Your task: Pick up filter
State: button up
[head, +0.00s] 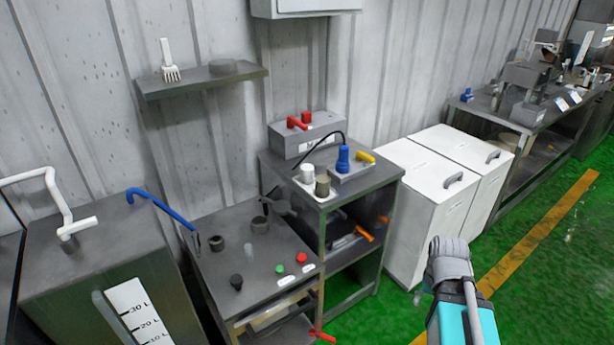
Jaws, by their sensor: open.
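I cannot tell for certain which thing is the filter. A white cylinder (308,173) and a grey-olive cylinder (322,184) stand on a light tray on the metal stand. A blue knobbed part (343,158) and a yellow part (365,157) are to their right. My arm, grey and teal, shows at the lower right, in front of the green floor. My gripper's fingers do not show.
The wall shelf (200,84) is above a bench panel (220,270) with red and green buttons. A red-handled grey box (306,134) stands behind the tray. White cabinets (429,200) are right of the stand. Green floor (545,275) is clear at right.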

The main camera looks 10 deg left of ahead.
aim_at(307, 170)
jog(key=u, duration=0.05)
jog(key=i, duration=0.9)
jog(key=z, duration=0.05)
